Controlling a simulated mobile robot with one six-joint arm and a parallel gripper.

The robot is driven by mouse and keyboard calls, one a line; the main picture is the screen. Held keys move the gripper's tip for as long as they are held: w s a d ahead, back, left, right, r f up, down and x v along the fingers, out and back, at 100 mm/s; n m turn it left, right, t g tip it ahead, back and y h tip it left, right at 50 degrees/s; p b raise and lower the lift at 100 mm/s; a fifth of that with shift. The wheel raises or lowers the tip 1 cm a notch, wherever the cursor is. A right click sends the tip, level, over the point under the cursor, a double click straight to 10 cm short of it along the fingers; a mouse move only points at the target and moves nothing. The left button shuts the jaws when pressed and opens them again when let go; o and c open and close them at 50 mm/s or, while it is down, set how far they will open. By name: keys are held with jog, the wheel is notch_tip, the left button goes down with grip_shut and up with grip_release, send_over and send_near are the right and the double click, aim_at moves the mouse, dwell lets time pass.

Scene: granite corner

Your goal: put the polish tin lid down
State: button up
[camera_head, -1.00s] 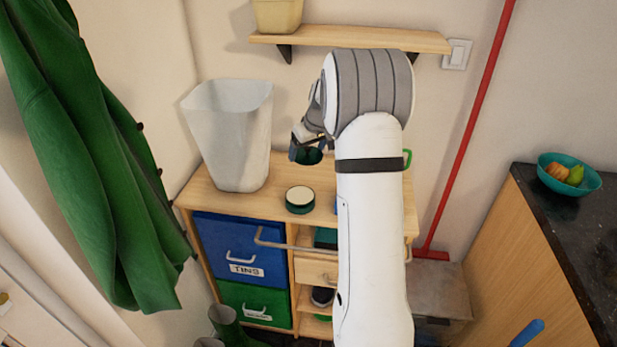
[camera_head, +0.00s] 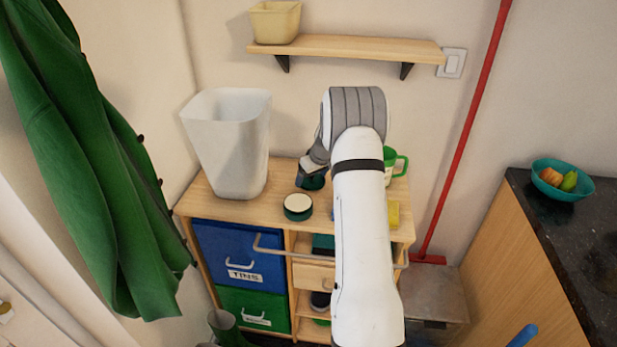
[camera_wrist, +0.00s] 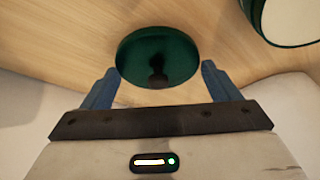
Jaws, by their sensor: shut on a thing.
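The polish tin lid is a dark green round disc (camera_wrist: 158,57), seen between my two blue fingers in the wrist view. My gripper (camera_wrist: 158,85) is shut on it. In the head view the lid (camera_head: 311,183) shows partly under my gripper (camera_head: 312,174), just over the wooden cabinet top (camera_head: 262,212). I cannot tell whether it touches the wood. A round green tin with a cream top (camera_head: 298,207) stands on the cabinet in front of the lid. It also shows at the upper right of the wrist view (camera_wrist: 292,18).
A tall white bin (camera_head: 228,145) stands on the left of the cabinet top. A green and white mug (camera_head: 399,166) and a yellow block (camera_head: 393,213) are at the right, partly behind my arm. A wooden shelf (camera_head: 345,49) hangs above. Bare wood lies around the tin.

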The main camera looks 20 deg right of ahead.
jog(key=shift+f, duration=0.25)
jog(key=shift+f, duration=0.1)
jog(key=shift+f+b, duration=0.15)
jog(key=shift+b, duration=0.15)
jog(key=o, duration=0.9)
jog(key=shift+c, duration=0.2)
jog(key=shift+r, duration=0.25)
